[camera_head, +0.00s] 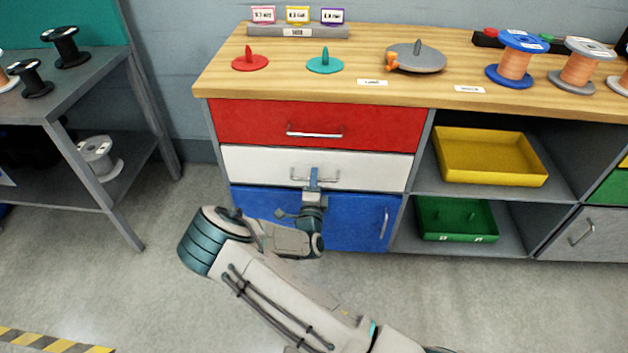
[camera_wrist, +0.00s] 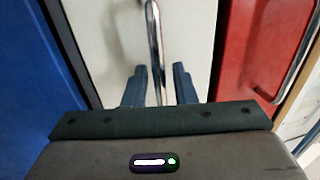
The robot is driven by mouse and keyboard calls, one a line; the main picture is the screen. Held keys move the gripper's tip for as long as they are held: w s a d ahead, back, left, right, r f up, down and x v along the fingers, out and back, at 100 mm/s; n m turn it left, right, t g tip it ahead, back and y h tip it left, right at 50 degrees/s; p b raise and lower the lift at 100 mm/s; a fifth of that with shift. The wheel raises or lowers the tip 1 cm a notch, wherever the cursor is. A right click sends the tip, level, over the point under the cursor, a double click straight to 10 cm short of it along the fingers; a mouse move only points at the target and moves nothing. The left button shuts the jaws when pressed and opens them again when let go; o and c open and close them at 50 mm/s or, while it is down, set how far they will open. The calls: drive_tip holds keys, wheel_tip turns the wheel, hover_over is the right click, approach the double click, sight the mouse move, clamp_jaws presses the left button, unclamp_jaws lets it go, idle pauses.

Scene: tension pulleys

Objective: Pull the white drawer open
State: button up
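The white drawer (camera_head: 260,168) sits between the red drawer and the blue door, its front looking flush with the cabinet. Its metal bar handle (camera_head: 299,178) is partly covered by my gripper (camera_head: 314,178) in the head view. In the wrist view, the white drawer front (camera_wrist: 105,40) fills the middle and the handle (camera_wrist: 154,45) runs between the two blue fingers of my gripper (camera_wrist: 158,84). The fingers stand apart, one on each side of the bar, with visible gaps. Contact with the drawer front cannot be told.
The red drawer (camera_head: 250,122) is above and the blue door (camera_head: 365,222) below, both shut. Shelves to the right hold a yellow tray (camera_head: 490,178) and a green tray (camera_head: 455,236). The wooden top (camera_head: 290,86) bears spools and discs. Floor (camera_head: 130,290) in front is clear.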

clamp_jaws()
drive_tip(key=shift+s, duration=0.1)
